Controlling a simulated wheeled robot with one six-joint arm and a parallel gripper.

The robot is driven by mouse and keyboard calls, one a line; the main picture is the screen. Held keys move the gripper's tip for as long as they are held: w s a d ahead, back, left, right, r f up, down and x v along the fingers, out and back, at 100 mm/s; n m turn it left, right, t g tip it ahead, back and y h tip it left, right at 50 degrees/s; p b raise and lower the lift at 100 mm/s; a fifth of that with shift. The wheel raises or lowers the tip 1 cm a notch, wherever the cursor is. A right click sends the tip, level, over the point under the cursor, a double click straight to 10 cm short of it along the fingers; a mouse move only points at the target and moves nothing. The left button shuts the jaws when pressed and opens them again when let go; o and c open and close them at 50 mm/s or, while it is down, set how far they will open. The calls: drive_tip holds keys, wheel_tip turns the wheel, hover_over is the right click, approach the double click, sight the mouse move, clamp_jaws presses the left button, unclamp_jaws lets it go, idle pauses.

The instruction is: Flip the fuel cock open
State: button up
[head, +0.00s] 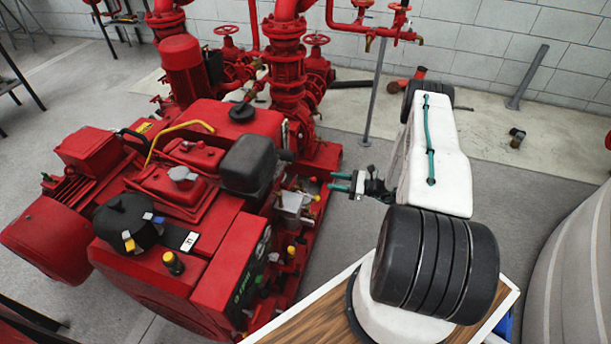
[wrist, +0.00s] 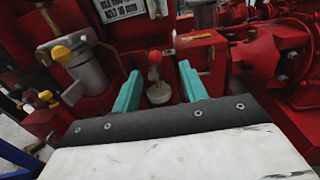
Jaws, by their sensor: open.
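My gripper (head: 333,181) is in the air to the right of the red engine (head: 225,235), its teal fingers pointing left at the engine's side. In the wrist view my gripper (wrist: 159,72) is open, with nothing held between its fingers. A small fitting with a red top and a round grey lower part (wrist: 158,93) shows between the fingers, beyond them. It may be the fuel cock, but I cannot tell for certain. A grey canister with a yellow knob (wrist: 84,72) stands left of the fingers. The cock's lever position cannot be made out.
Red pipes and flanges (head: 287,60) rise behind the engine. A dark grey box (head: 248,163) sits on top of the engine. Red machinery (wrist: 278,60) fills the right of the wrist view. Floor is clear between the pumpset and my base.

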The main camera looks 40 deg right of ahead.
sight(313, 179)
drive_tip(key=w+a+n, duration=0.1)
drive_tip(key=w+a, duration=0.2)
drive_tip(key=w+a+n, duration=0.1)
drive_tip(key=w+a, duration=0.1)
drive_tip(key=a, duration=0.1)
drive_tip(key=shift+w+a+f+n+g, duration=0.2)
drive_tip(key=shift+w+a+n+g, duration=0.1)
drive_tip(key=shift+w, duration=0.1)
clamp_jaws()
